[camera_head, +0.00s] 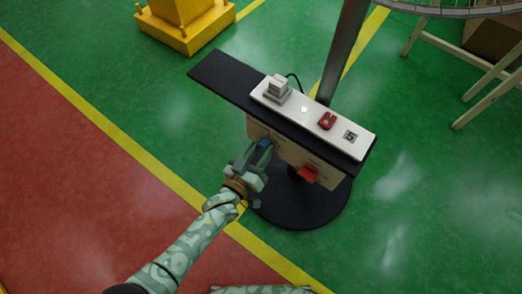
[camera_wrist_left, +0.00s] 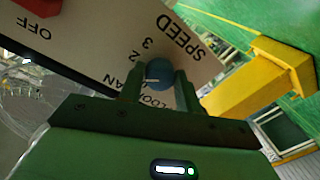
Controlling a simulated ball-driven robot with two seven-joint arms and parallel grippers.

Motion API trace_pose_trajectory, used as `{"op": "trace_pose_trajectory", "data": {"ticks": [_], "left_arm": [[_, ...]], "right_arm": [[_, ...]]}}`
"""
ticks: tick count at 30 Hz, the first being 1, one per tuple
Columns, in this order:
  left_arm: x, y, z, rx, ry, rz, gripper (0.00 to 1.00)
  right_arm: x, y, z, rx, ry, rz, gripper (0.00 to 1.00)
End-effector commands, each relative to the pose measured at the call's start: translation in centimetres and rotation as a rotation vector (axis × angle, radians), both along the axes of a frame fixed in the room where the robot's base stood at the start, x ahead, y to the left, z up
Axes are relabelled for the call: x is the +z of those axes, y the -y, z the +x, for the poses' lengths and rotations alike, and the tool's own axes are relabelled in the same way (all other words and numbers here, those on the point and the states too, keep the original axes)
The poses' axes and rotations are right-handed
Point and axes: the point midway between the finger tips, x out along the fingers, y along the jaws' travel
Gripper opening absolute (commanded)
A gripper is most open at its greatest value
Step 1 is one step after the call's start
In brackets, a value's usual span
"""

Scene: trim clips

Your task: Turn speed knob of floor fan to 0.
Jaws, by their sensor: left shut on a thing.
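The blue speed knob (camera_head: 266,143) sits on the front panel (camera_head: 290,152) of the fan's control box. In the left wrist view the knob (camera_wrist_left: 159,73) shows between the two fingers, with "SPEED", "2" and "3" printed on the panel (camera_wrist_left: 100,45) beside it. A short pale line shows on the knob; I cannot tell which number it points to. My left gripper (camera_head: 259,155) reaches the panel from the front and is shut on the knob; in the left wrist view its green fingers (camera_wrist_left: 158,86) flank it. Other dial marks are partly hidden by the fingers.
A red switch (camera_head: 307,174) is on the panel to the right, near "OFF". The box's top carries a white strip (camera_head: 304,109) with a grey block, a red piece and a "5" tile. A metal pole (camera_head: 344,50) rises behind. A yellow stand (camera_head: 185,25) is back left.

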Motion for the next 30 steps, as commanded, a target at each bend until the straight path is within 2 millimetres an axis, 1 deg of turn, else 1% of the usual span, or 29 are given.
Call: {"op": "trace_pose_trajectory", "data": {"ticks": [1,6,15,21,30], "left_arm": [[0.3,-0.1,0.1,0.001,-0.021,-0.031,0.11],[0.2,-0.2,0.1,0.001,-0.118,-0.162,0.11],[0.2,-0.2,0.1,0.002,-0.286,-0.393,0.11],[0.1,-0.2,0.1,0.002,-0.392,-0.537,0.11],[0.1,-0.2,0.0,0.004,-0.511,-0.699,0.11]], "right_arm": [[-0.3,0.0,-0.7,-0.007,-0.006,0.007,0.36],[-1.7,-0.1,-3.2,-0.036,-0.028,0.028,0.36],[-3.1,0.0,-6.0,-0.070,-0.053,0.048,0.36],[-3.5,0.0,-7.0,-0.081,-0.062,0.054,0.36],[-3.6,0.0,-7.3,-0.086,-0.062,0.057,0.36]]}}
